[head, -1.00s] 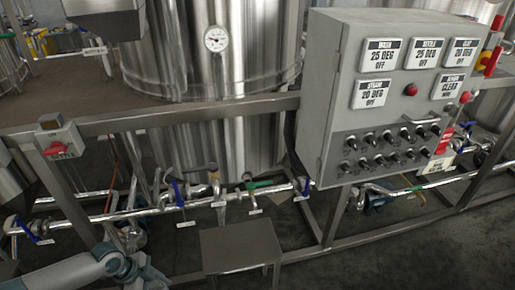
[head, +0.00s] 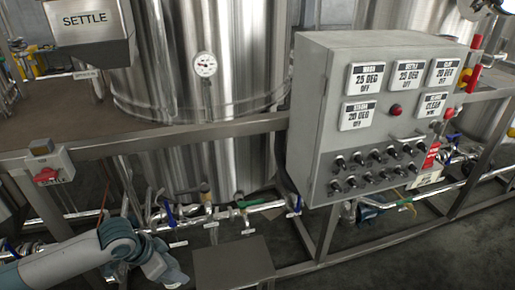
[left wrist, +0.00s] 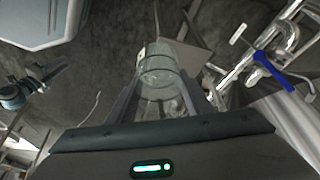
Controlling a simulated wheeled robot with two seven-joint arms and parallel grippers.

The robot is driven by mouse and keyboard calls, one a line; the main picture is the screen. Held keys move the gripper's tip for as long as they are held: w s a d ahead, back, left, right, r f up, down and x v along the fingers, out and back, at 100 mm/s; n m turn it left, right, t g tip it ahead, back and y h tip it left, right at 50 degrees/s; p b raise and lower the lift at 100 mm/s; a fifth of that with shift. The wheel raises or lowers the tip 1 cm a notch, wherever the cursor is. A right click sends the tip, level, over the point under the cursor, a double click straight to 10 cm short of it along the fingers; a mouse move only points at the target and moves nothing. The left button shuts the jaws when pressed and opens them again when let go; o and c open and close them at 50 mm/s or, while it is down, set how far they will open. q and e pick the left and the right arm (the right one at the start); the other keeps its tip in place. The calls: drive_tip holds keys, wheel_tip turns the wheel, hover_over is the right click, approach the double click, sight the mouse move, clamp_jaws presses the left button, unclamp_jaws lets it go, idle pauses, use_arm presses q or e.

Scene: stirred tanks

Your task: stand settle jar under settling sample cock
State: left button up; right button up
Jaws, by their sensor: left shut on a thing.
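A clear glass jar (left wrist: 157,68) is between the fingers of my left gripper (left wrist: 163,88) in the left wrist view, and the gripper is shut on it. In the head view my left gripper (head: 170,274) is low at the left, by the pipes, and I cannot make out the jar there. A low grey stand (head: 232,262) is just right of it. Above the stand a pipe carries cocks with a brown handle (head: 205,188), a green handle (head: 246,204) and blue handles (head: 168,213). Their tags are too small to read, so I cannot tell which is the settling sample cock. My right gripper is out of view.
A steel frame rail (head: 150,139) crosses in front of a tall tank (head: 205,100) with a dial. A grey control cabinet (head: 325,110) stands at the right. A sign reading SETTLE (head: 85,19) hangs upper left.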

use_arm(q)
wheel_tip(320, 180, up, 24)
drive_tip(key=w+d+n+t+y+p, duration=0.1)
drive_tip(key=w+d+n+y+p, duration=0.1)
drive_tip(key=n, duration=0.7)
drive_tip(key=shift+w+d+f+n+y+p, duration=0.15)
drive_tip(key=shift+w+d+n+y+p, duration=0.25)
drive_tip(key=shift+y, duration=0.3)
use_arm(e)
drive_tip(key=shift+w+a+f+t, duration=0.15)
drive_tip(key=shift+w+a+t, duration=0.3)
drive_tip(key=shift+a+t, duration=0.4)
use_arm(q)
drive_tip(key=shift+t, duration=0.3)
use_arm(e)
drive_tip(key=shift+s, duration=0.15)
